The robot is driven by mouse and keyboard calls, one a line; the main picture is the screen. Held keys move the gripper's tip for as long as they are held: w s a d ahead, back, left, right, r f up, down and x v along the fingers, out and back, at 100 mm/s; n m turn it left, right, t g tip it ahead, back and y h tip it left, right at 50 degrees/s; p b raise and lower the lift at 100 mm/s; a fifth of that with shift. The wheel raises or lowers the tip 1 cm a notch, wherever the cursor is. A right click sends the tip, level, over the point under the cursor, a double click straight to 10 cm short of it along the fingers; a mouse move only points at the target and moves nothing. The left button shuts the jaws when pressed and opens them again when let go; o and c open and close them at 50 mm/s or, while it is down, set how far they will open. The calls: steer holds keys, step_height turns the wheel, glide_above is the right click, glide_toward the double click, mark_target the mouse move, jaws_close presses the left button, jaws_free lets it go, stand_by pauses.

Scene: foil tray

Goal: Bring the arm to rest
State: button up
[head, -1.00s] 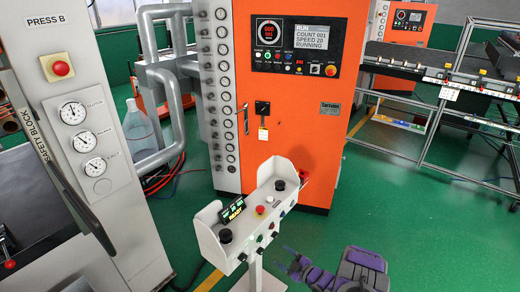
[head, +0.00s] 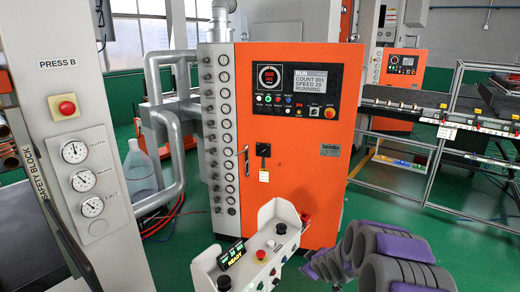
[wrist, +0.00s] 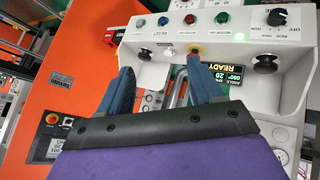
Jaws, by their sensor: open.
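My arm, grey with purple bands, rises from the lower right of the head view. Its gripper end there is hard to make out. In the wrist view my gripper (wrist: 160,64) shows two blue fingers spread apart with nothing between them. The white control console (head: 266,214) stands just left of my arm in the head view. The wrist view looks at its panel (wrist: 215,44), with a row of coloured buttons and a display reading READY (wrist: 232,85). The right finger overlaps the red button with the yellow ring in this view; I cannot tell whether they touch.
An orange machine cabinet (head: 292,180) stands behind the console, its screen reading RUN, COUNT 001, SPEED 20. The grey PRESS B column (head: 75,120) is at the left. A conveyor frame (head: 430,135) is at the right. Green floor (head: 375,205) lies clear between cabinet and conveyor.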

steer(key=s+r+m+g+h, duration=0.1)
steer(key=s+r+m+g, duration=0.1)
steer(key=s+r, duration=0.35)
steer(key=s+d+r+m+g+h, duration=0.1)
steer(key=s+r, duration=0.1)
steer(key=s, duration=0.6)
steer(key=s+r+m+g+h, duration=0.1)
steer(key=s+r+m+g, duration=0.15)
steer(key=s, duration=0.45)
steer(key=s+a+r+m+g+b, duration=0.1)
steer(key=s+a+r+g, duration=0.1)
steer(key=s, duration=1.3)
steer(key=s+a+r+m+g+y, duration=0.1)
steer(key=s+a+r+m+g, duration=0.1)
steer(key=s, duration=1.3)
steer(key=shift+a+r+g+y+b, duration=0.25)
steer(key=shift+r+g+y+b, duration=0.1)
steer(key=shift+r, duration=0.2)
